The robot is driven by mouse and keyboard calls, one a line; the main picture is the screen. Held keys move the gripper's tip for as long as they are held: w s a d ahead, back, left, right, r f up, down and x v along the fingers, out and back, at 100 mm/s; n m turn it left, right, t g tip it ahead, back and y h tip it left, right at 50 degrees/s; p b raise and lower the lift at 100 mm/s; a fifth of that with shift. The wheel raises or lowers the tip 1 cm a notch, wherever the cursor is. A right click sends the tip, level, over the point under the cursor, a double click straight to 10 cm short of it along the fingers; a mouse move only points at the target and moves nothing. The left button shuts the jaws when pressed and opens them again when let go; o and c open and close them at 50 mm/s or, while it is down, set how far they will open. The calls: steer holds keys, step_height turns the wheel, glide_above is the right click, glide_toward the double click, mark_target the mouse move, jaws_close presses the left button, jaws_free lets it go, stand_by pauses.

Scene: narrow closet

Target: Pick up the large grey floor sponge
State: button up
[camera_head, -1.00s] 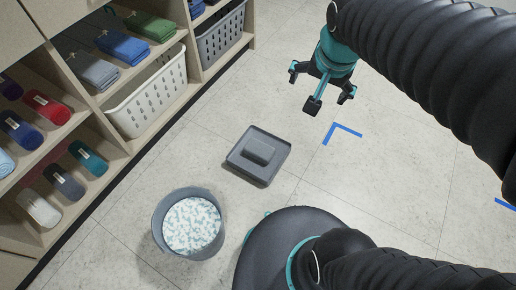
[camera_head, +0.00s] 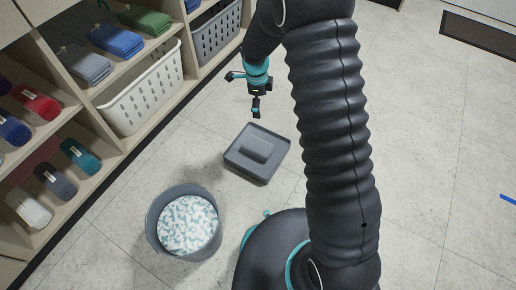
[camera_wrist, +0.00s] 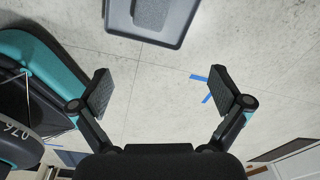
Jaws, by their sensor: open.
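The grey floor sponge (camera_head: 257,149) is a block lying in a shallow dark grey tray (camera_head: 239,164) on the floor. In the wrist view the sponge (camera_wrist: 151,12) shows at the top edge, partly cut off, inside the tray (camera_wrist: 182,28). My gripper (camera_head: 254,98) is above the floor, beyond the tray in the head view, apart from the sponge. In the wrist view my gripper (camera_wrist: 162,93) has its two fingers wide apart with only bare floor between them.
A round grey bucket (camera_head: 152,232) with a patterned white and teal filling stands left of my base. Shelves on the left hold folded towels, rolled towels and a white basket (camera_head: 145,95). A grey basket (camera_head: 215,35) stands beyond it. The floor on the right is clear.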

step_height(320, 180, down, 12)
steer(key=a+m+g, duration=0.1)
steer(key=a+m, duration=0.1)
steer(key=m, duration=0.2)
steer(key=b, duration=0.2)
glide_above(257, 145)
steer(key=f, duration=0.8)
steer(key=shift+w+a, duration=0.3)
steer(key=shift+s+d+f, duration=0.1)
steer(key=shift+d+f, duration=0.05)
steer(key=shift+f, duration=0.85)
steer(key=shift+s+d+f, duration=0.1)
steer(key=shift+s+f, duration=0.05)
steer(key=shift+f, duration=0.85)
steer(key=shift+s+d+f, duration=0.1)
steer(key=shift+d+f, duration=0.05)
steer(key=shift+f, duration=0.85)
steer(key=shift+c, duration=0.3)
steer(key=c, duration=0.7)
